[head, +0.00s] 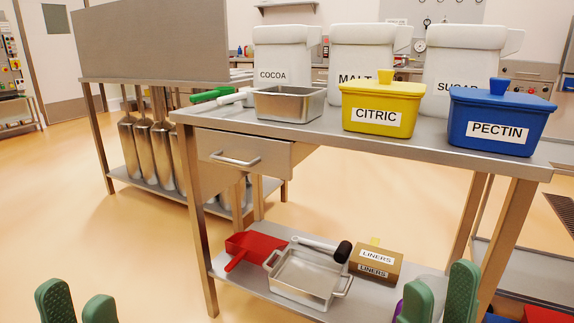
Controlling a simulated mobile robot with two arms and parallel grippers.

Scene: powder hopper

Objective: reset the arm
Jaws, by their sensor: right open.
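My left gripper (76,294) shows at the bottom left corner. Its two green fingers stand apart with only floor between them. My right gripper (441,278) shows at the bottom right, in front of the steel table (336,142) and its lower shelf. The rest of both arms is out of the frame.
On the table stand a steel pan (290,104), a yellow CITRIC tub (382,108) and a blue PECTIN tub (498,120). The lower shelf holds a red scoop (256,243), a steel tray (305,274) and a LINERS box (378,263). Open floor (150,255) lies left.

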